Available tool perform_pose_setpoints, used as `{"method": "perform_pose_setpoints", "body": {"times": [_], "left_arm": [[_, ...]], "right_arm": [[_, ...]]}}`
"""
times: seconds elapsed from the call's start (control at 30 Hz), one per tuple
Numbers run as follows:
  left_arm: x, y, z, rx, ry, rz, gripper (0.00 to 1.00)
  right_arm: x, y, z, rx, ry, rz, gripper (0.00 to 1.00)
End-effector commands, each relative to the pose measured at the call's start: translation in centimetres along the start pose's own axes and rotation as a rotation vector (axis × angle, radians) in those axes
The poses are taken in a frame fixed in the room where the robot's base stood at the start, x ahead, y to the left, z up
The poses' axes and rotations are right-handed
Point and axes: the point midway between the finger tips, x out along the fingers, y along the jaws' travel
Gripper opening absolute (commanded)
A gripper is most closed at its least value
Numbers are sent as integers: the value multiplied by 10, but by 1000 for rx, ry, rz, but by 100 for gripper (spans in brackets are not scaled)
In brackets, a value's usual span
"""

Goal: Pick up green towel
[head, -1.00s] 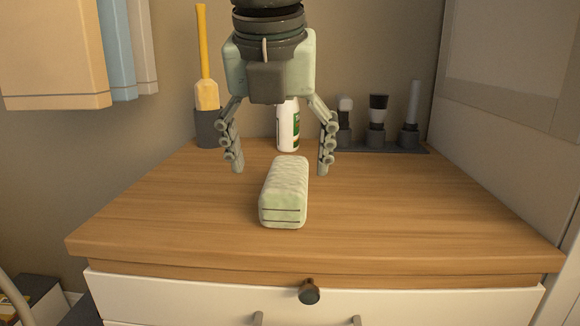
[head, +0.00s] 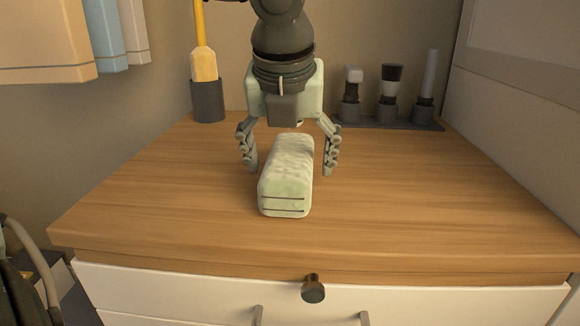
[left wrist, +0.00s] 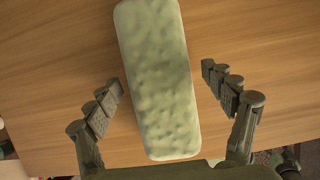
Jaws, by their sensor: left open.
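The green towel (head: 287,185) is a pale green folded block lying on the wooden dresser top (head: 150,190). It also shows in the left wrist view (left wrist: 160,80), long and upright in that picture. My left gripper (head: 289,170) is open, pointing down, with one finger on each side of the towel's far part. In the left wrist view the open fingers (left wrist: 163,82) flank the towel's lower part with gaps on both sides. My right gripper is not in view.
A dark cup (head: 208,101) with a yellow-handled brush stands at the back left. A dark tray (head: 400,124) with several brushes stands at the back right. A round knob (head: 313,289) sticks out from the white drawer front. The wood beside the towel is clear.

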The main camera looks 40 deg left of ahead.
Motion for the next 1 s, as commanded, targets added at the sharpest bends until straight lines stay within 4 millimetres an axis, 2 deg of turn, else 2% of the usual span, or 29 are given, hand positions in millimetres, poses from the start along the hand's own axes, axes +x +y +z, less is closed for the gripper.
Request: {"method": "perform_pose_setpoints", "body": {"times": [0.23,0.7,1.0], "left_arm": [[1,0,0,-1,-2,-1,82],[1,0,1,-1,-2,-1,25],[-6,0,4,-2,-5,-1,24]], "right_arm": [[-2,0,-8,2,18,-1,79],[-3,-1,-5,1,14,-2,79],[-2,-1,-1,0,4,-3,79]]}}
